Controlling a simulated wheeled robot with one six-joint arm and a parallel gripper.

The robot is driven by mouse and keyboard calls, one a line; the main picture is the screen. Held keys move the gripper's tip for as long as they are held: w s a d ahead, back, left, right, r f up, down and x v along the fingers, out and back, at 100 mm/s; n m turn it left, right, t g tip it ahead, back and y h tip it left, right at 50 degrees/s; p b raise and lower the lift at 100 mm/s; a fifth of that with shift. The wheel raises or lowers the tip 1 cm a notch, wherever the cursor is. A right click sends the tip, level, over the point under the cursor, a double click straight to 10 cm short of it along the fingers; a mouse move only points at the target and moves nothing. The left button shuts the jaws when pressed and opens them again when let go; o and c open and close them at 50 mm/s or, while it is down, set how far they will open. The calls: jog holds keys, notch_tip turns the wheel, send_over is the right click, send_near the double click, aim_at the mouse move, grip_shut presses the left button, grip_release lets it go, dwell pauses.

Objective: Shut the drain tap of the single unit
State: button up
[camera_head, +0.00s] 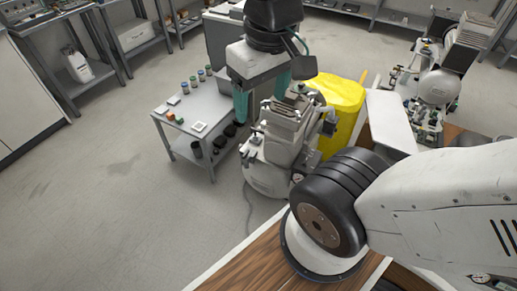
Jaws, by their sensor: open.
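A white compressor unit (266,177) with a ribbed motor head stands on the floor in the middle of the view, close to the wooden surface. I take it for the single unit. My gripper (262,105) hangs above it, pointing down, with two teal fingers spread apart and nothing visible between them. The fingers are near the unit's upper part; I cannot tell whether they touch it. The drain tap is not clear at this size, so I cannot tell its position.
A grey table (207,107) with small jars and dishes stands left of the unit. A yellow bin (343,98) is behind it on the right. Another compressor (441,83) stands at the upper right. A cable (248,205) lies on the floor. The left floor is clear.

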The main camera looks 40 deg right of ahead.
jog(key=w+d+f, duration=0.1)
jog(key=w+d, duration=0.1)
jog(key=w, duration=0.7)
jog(key=n+g, duration=0.1)
jog(key=n, duration=0.3)
send_over(246, 153)
notch_tip(246, 153, down, 52)
jog(key=shift+w+r, duration=0.15)
notch_tip(246, 153, down, 8)
jog(key=shift+f, duration=0.15)
jog(key=c, duration=1)
